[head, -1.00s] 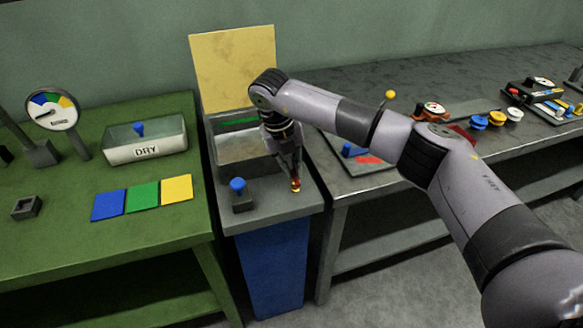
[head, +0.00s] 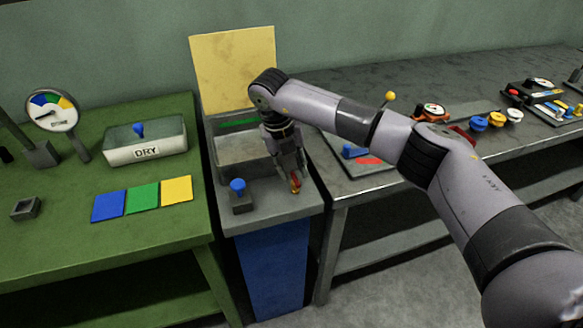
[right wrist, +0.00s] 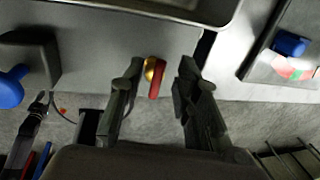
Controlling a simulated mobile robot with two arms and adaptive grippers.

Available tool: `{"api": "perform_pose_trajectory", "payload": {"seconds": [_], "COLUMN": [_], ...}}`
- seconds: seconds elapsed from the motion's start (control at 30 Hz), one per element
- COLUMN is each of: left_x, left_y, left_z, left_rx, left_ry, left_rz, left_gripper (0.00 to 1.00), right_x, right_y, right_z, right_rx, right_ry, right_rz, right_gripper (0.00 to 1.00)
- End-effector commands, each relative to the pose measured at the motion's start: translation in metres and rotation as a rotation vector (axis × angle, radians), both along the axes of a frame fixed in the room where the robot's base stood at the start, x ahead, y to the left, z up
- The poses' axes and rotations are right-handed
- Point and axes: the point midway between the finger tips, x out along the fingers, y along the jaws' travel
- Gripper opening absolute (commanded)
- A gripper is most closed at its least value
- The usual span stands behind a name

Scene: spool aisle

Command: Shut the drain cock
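The drain cock (head: 296,186) is a small red handle with a brass-yellow part, at the front of the grey sink stand (head: 269,219). In the right wrist view the drain cock (right wrist: 157,80) shows its red bar beside the brass part, lying between my fingers. My right gripper (head: 291,179) points down over it and is open. In the right wrist view the right gripper (right wrist: 160,72) has one finger on each side of the handle, with a clear gap on the right; the left finger is close to the brass part. My left gripper is not in view.
A blue knob (head: 238,186) on a grey block stands left of the cock. The basin (head: 229,146) lies behind, with a yellow panel (head: 234,68) upright at its back. A green table (head: 60,238) is at left, a grey bench (head: 470,75) at right.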

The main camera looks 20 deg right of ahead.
Motion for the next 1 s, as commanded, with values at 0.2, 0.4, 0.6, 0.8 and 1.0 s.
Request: {"api": "perform_pose_trajectory", "payload": {"seconds": [0.2, 0.4, 0.6, 0.8, 1.0], "left_x": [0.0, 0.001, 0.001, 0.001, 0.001], "left_y": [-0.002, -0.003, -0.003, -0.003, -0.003], "left_z": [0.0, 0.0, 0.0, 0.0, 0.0], "left_rx": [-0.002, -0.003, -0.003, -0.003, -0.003], "left_ry": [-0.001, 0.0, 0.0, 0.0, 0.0], "left_rz": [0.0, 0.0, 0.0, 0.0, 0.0], "left_gripper": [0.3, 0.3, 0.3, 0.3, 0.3], "right_x": [0.001, 0.001, 0.0, 0.0, 0.0], "right_y": [0.007, 0.016, 0.021, 0.023, 0.023], "right_z": [0.035, 0.078, 0.106, 0.115, 0.115], "right_rx": [0.001, 0.0, 0.0, 0.001, 0.001], "right_ry": [-0.005, -0.005, -0.003, -0.001, -0.001], "right_rz": [0.002, 0.001, 0.001, 0.0, 0.0], "right_gripper": [0.3, 0.3, 0.3, 0.3, 0.3]}}
